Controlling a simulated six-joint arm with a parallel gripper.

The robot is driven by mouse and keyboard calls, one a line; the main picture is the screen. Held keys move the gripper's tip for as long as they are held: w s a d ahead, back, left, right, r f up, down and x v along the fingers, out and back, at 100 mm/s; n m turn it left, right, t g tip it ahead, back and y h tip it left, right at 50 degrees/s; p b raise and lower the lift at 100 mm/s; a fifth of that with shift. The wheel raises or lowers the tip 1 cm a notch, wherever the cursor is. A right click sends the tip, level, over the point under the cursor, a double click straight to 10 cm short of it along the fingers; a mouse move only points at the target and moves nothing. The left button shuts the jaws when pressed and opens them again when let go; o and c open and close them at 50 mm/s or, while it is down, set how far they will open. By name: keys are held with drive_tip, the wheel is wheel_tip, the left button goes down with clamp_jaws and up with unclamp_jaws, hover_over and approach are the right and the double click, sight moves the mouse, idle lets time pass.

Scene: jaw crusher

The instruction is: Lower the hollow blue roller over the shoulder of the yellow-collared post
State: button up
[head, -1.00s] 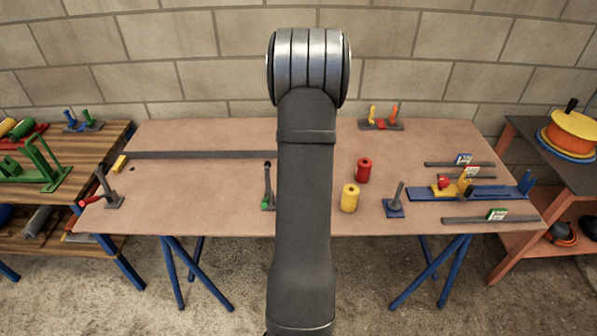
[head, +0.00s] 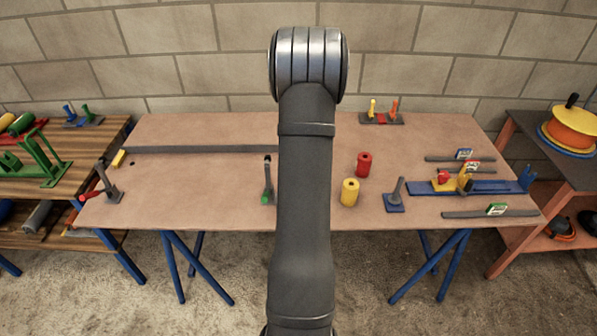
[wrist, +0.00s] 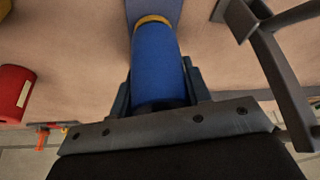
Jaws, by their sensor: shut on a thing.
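The blue roller (wrist: 158,65) is in my gripper (wrist: 159,82) in the wrist view, with a dark finger on each side of it. The gripper is shut on it. A yellow ring (wrist: 152,19) shows at the roller's far end, probably the post's collar, with a blue-grey flat piece (wrist: 155,7) beyond it. I cannot tell whether the roller's end is around the collar or only against it. The post's shaft is not visible. In the head view my arm hides the gripper, the roller and this post.
A red roller (head: 363,164) and a yellow roller (head: 350,192) stand right of my arm. A post on a blue base (head: 395,197) is further right. A green-collared post (head: 267,184) stands close left of my arm. A dark bracket (wrist: 275,62) is near the gripper in the wrist view.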

drive_tip(key=shift+f, duration=0.2)
drive_tip(key=o, duration=1.3)
drive_tip(key=shift+c, duration=0.2)
drive_tip(key=shift+f, duration=0.1)
drive_tip(key=v, duration=1.7)
drive_tip(key=shift+r, duration=0.25)
drive_tip(key=shift+s, duration=0.1)
drive_tip(key=x, duration=1.7)
drive_tip(key=shift+f, duration=0.15)
